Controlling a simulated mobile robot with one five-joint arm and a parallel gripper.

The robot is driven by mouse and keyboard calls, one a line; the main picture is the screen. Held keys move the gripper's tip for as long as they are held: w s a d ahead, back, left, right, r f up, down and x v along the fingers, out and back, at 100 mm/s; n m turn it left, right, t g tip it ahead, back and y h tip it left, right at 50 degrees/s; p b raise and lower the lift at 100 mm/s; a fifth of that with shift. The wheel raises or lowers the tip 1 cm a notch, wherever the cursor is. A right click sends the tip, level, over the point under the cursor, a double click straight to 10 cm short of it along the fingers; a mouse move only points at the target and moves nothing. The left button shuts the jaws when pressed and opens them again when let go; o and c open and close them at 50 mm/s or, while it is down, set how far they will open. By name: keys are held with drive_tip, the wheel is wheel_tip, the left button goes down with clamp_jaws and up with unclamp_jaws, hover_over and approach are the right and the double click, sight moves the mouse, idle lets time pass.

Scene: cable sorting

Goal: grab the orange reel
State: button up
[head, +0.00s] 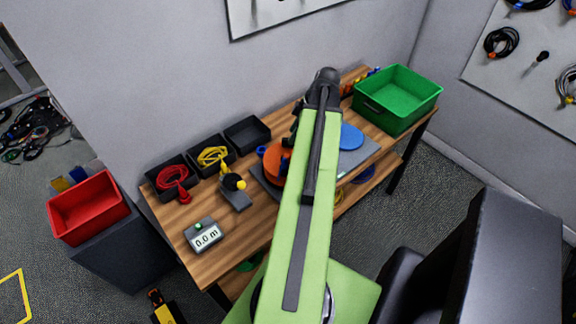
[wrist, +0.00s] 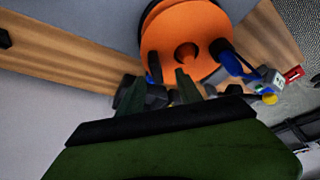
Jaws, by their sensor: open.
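The orange reel (head: 271,164) lies on the wooden table, partly hidden behind my green arm in the head view. In the wrist view the orange reel (wrist: 205,42) is a round disc with a dark hole near its middle, on a grey mat. My gripper (wrist: 168,80) shows two dark green fingers, apart and empty, whose tips reach the reel's near edge in the picture. Whether they touch it I cannot tell. In the head view my arm hides the gripper.
A blue reel (head: 351,136) lies right of my arm. A green bin (head: 402,97) stands at the table's right end. A meter reading 0.0 m (head: 205,236) sits at the left front. A red bin (head: 88,207) stands left.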

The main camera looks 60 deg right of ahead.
drive_tip(key=b+x, duration=0.2)
drive_tip(key=x, duration=0.1)
drive_tip(key=b+x, duration=0.2)
drive_tip(key=shift+w+d+f, duration=0.1)
drive_tip(key=shift+d, duration=0.2)
drive_tip(key=shift+r, duration=0.2)
clamp_jaws()
idle(0.8)
